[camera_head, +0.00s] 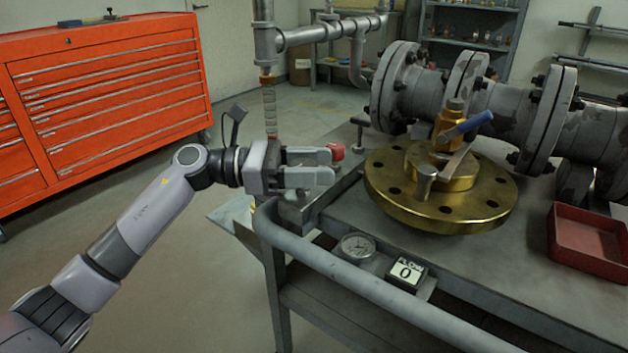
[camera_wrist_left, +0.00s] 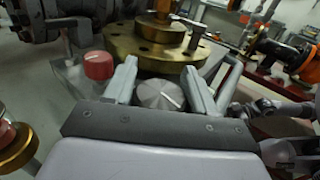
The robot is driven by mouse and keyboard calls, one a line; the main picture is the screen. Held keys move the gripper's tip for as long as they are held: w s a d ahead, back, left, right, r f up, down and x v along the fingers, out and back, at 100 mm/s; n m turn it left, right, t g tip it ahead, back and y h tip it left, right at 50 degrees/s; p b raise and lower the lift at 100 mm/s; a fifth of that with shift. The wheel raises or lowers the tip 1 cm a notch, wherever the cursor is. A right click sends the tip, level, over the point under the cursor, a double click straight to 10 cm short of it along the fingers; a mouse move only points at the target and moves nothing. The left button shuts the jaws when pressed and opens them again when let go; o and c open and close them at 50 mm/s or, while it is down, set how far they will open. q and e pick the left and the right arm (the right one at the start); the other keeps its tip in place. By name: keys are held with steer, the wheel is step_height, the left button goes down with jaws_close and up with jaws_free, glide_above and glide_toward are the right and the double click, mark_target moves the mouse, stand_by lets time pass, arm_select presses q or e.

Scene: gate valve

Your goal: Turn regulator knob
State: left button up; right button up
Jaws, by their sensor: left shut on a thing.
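A round grey knob (camera_wrist_left: 160,95) with a white line on its face sits between the fingers of my left gripper (camera_wrist_left: 160,74) in the left wrist view. My left gripper is shut on it, with one finger along each side. In the head view the left gripper (camera_head: 328,166) reaches in from the left at the bench's near left corner, and its fingers hide the grey knob. A red knob (camera_head: 336,152) stands just beyond the fingertips; it also shows left of the fingers in the wrist view (camera_wrist_left: 98,65). My right gripper is not seen.
A brass flange (camera_head: 440,212) with a blue-handled valve (camera_head: 470,127) stands on the bench, right of the gripper. A dial gauge (camera_head: 357,246) and a flow counter (camera_head: 406,273) reading 0 are near the front rail. A red tray (camera_head: 590,243) sits at right.

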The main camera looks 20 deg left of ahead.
arm_select(q)
steer(key=o, duration=0.9)
steer(key=shift+o, duration=0.2)
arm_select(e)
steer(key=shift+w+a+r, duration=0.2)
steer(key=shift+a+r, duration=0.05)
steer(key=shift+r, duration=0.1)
arm_select(q)
steer(key=shift+a, duration=0.15)
steer(key=v, duration=0.7)
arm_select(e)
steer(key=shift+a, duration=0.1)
